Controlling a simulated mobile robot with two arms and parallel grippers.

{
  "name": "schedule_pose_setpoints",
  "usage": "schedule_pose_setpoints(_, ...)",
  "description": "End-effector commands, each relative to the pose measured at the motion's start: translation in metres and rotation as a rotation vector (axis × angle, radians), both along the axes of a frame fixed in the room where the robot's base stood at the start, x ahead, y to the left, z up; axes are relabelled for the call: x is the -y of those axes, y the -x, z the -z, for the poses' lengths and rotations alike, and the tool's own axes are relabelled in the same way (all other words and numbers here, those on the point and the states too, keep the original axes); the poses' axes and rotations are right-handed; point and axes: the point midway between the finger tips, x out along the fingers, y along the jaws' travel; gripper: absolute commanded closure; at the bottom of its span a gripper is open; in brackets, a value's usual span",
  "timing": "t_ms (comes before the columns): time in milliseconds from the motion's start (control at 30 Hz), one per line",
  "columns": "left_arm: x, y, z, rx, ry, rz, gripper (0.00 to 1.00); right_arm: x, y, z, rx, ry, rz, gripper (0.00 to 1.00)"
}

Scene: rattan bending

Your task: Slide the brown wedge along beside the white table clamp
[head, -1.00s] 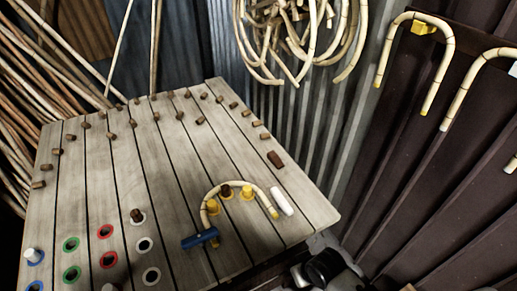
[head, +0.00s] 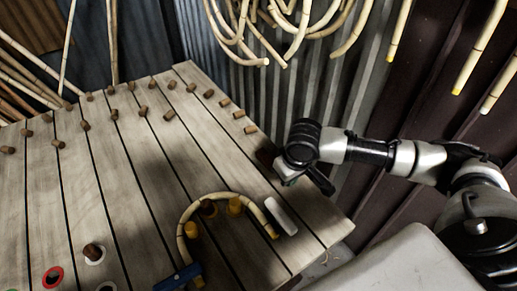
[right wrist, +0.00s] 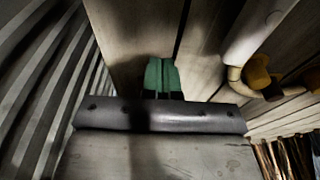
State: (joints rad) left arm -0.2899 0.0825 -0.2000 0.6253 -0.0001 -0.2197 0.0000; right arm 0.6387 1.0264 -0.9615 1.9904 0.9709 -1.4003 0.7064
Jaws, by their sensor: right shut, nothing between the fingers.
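The white table clamp (head: 281,216) lies near the table's right edge, by the end of the bent cane. It also shows at the upper right of the right wrist view (right wrist: 262,28). The brown wedge is not clearly visible now; a dark patch lies left of my gripper, and I cannot tell wedge from shadow. My right gripper (head: 307,179) is over the table's right edge, behind the clamp and apart from it. Its green fingertips (right wrist: 162,78) are together and empty in the wrist view. My left gripper is not in view.
The slatted wooden table (head: 150,180) carries several brown pegs at the back. A bent cane (head: 222,196) curves around yellow pegs (head: 234,205), with a blue-headed tool (head: 178,278) at its left end. Corrugated metal stands behind the table's right edge.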

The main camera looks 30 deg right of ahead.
Motion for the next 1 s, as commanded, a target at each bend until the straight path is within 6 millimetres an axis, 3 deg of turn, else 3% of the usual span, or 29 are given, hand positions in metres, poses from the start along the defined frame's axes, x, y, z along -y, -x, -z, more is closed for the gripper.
schedule_pose_setpoints(67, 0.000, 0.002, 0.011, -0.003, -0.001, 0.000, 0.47, 0.007, -0.002, 0.008, -0.002, 0.005, 0.020, 1.00)
schedule_pose_setpoints(267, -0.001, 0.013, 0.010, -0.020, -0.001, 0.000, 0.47, 0.008, -0.013, 0.006, -0.004, 0.004, 0.032, 1.00)
schedule_pose_setpoints(800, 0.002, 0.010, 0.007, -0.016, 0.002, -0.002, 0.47, -0.003, -0.108, 0.006, -0.003, 0.004, 0.030, 1.00)
schedule_pose_setpoints(933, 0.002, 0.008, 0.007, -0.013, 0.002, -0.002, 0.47, -0.004, -0.124, 0.007, -0.003, 0.005, 0.030, 1.00)
schedule_pose_setpoints(1000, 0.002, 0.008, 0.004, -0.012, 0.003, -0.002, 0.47, -0.004, -0.122, 0.014, -0.006, 0.007, 0.027, 1.00)
